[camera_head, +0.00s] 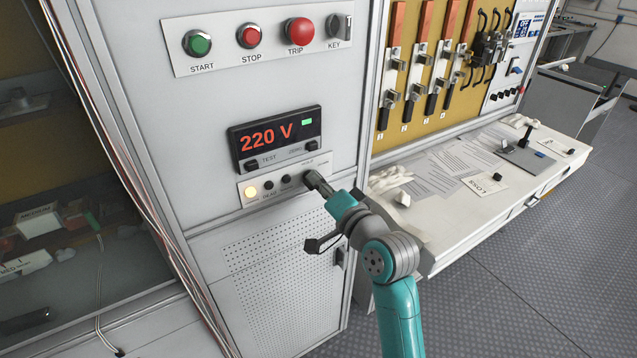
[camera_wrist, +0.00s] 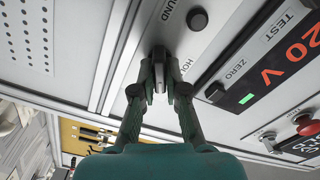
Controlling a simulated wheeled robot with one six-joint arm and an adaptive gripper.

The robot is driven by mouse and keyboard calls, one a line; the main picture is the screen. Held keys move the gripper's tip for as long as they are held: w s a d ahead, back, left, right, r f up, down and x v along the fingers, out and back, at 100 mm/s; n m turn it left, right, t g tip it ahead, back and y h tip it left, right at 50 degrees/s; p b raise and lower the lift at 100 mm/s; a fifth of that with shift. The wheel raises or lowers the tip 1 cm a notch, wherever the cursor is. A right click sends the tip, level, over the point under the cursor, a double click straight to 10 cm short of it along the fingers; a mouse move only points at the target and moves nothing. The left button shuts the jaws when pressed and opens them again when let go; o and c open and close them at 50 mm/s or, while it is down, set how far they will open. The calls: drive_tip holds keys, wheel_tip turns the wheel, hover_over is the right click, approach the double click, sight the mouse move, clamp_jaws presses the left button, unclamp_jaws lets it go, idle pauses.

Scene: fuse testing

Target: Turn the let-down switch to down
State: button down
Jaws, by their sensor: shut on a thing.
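A pale switch strip (camera_head: 262,187) sits below the 220 V display on the grey cabinet. It carries a lit yellowish lamp (camera_head: 251,192) at the left and small black knobs to its right. My gripper (camera_head: 312,180) reaches the strip's right end and covers the switch there. In the wrist view my gripper (camera_wrist: 160,92) has its two fingers shut on this switch (camera_wrist: 159,55), whose dark base shows just beyond the fingertips. The label beside it begins "HOL", the rest is hidden. The switch's exact setting is hidden by the fingers, and I read no let-down label.
The display (camera_head: 276,138) has TEST and ZERO buttons below it. START, STOP, TRIP and KEY controls (camera_head: 261,40) are above. A white bench (camera_head: 450,215) with papers stands to the right. A glazed cabinet is at the left.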

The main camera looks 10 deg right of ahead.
idle(0.4)
drive_tip(key=c, duration=1.2)
unclamp_jaws()
drive_tip(key=v, duration=1.2)
